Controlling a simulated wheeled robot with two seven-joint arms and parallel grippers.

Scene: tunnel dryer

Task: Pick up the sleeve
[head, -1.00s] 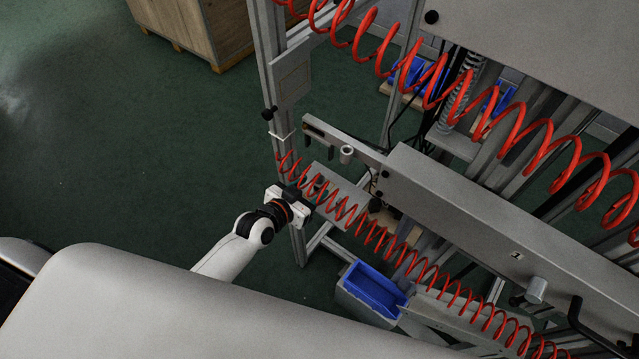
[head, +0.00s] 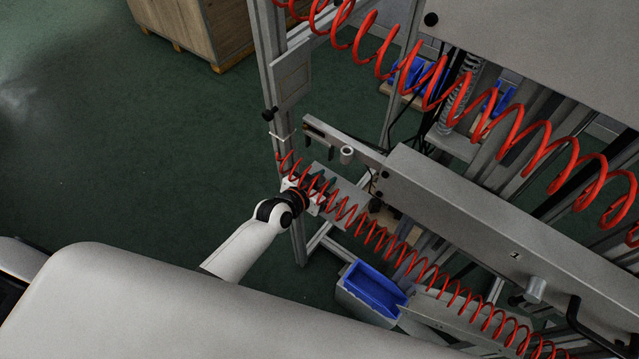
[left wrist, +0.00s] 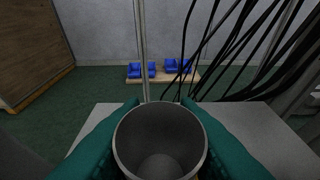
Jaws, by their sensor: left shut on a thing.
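The sleeve (left wrist: 158,142) is a grey, open-topped hollow cylinder at the bottom middle of the left wrist view. My left gripper (left wrist: 160,112) has a teal finger on each side of it and is shut on it. In the head view my left gripper (head: 312,197) is at the frame's left post, partly behind the thin red coil. I cannot make out the sleeve there. A grey plate (left wrist: 95,122) lies below and beyond the fingers in the wrist view. Whether the sleeve still touches it is hidden. My right gripper is not in view.
Red coiled hoses (head: 440,275) cross in front of the metal frame (head: 292,130). A grey bar with a ring (head: 347,155) is just above the gripper. A blue bin (head: 375,290) stands below right. Black cables (left wrist: 225,60) hang beyond the sleeve. Floor at left is clear.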

